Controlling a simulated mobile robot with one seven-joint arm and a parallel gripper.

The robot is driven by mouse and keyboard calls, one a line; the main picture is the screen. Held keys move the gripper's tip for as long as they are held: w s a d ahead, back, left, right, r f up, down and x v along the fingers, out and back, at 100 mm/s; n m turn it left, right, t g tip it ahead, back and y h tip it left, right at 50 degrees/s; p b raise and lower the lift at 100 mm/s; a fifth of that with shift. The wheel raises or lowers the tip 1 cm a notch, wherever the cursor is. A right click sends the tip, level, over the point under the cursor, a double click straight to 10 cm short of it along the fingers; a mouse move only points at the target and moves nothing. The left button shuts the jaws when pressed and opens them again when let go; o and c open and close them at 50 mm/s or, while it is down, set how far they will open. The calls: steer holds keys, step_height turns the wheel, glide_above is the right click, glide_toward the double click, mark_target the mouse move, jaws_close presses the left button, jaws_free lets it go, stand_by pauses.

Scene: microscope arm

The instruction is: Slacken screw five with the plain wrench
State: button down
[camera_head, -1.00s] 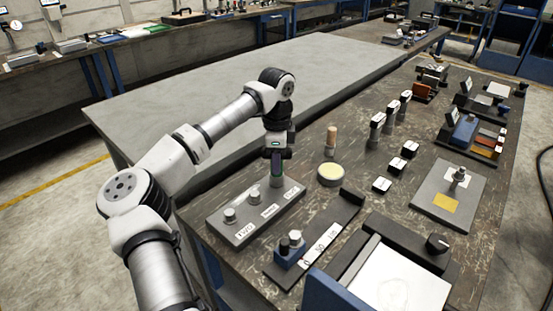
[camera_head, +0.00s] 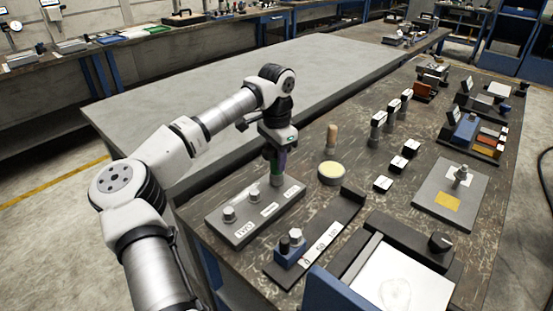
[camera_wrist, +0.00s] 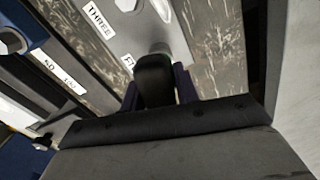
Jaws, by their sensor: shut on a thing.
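A grey plate (camera_head: 232,236) with several metal screws and white labels lies at the table's near left. A label reading THREE (camera_wrist: 98,17) shows in the wrist view, and beside it one starting with FI (camera_wrist: 128,62). My gripper (camera_head: 274,166) is over the plate's far right screw (camera_head: 276,181). In the wrist view my gripper (camera_wrist: 157,88) is shut on a dark upright tool (camera_wrist: 155,80), which seems to be the plain wrench. Its lower end is at a grey round part, and the contact there is hidden.
A yellow-topped round dish (camera_head: 331,173) and a wooden-handled tool (camera_head: 331,139) stand to the right. The grey table (camera_head: 200,110) behind is clear.

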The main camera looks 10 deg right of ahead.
steer(key=shift+n, duration=0.5)
steer(key=shift+r, duration=0.1)
steer(key=shift+r+p, duration=1.8)
steer(key=shift+r, duration=1.4)
